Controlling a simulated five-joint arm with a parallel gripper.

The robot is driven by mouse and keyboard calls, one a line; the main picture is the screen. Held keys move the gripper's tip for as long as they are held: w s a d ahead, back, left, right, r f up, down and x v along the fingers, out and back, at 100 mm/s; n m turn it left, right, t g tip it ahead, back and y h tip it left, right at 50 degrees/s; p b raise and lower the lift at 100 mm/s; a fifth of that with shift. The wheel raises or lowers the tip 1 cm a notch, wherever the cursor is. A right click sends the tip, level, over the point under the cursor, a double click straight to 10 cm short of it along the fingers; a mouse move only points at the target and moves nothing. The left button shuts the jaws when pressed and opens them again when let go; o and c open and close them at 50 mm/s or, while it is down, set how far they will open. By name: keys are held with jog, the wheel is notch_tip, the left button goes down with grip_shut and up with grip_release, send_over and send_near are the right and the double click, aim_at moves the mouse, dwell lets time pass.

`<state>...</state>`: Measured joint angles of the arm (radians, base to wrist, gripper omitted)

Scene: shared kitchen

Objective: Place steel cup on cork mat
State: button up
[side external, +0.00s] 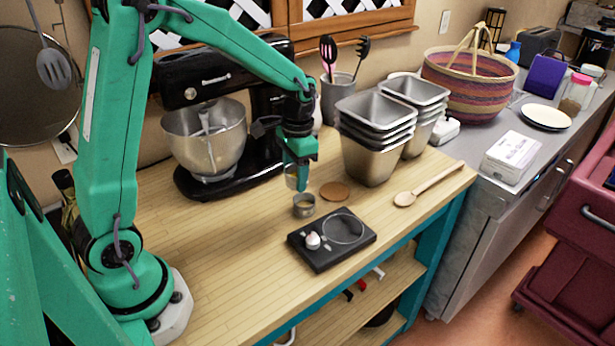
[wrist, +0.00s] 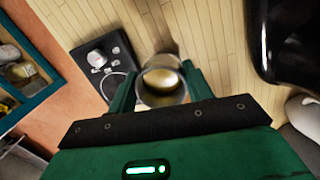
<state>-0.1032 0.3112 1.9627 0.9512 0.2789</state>
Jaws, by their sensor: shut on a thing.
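The round brown cork mat (side external: 335,191) lies flat and bare on the worktop, a little right of the gripper. It is not visible in the wrist view.
A black scale (side external: 322,254) lies in front, also in the wrist view (wrist: 101,57). Stacked metal tins (side external: 372,158) stand close behind the mat. A black stand mixer (side external: 230,180) is at the left. A wooden spoon (side external: 427,186) lies right. The worktop (side external: 230,260) is clear at front left.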

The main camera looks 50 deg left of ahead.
jog(key=shift+s+d+r, duration=0.15)
jog(key=shift+d+r, duration=0.3)
jog(key=shift+d, duration=0.3)
notch_tip(320, 180, up, 8)
jog(key=w+d+n, duration=0.1)
jog(key=d+n, duration=0.1)
jog(key=shift+w+d, duration=0.3)
jog(key=shift+f, duration=0.1)
jog(key=shift+m, duration=0.7)
jog(key=a+f, duration=0.1)
jog(key=f, duration=0.1)
jog(key=s+f, duration=0.1)
jog(key=f, duration=0.2)
jog(key=a+f, duration=0.1)
jog(key=f, duration=0.1)
jog(key=shift+s+a+f, duration=0.3)
jog(key=shift+s, duration=0.05)
send_over(280, 193)
jog(key=f, duration=0.7)
jog(key=shift+w+a, duration=0.15)
jog(key=shift+a, duration=0.05)
jog(key=shift+f, duration=2)
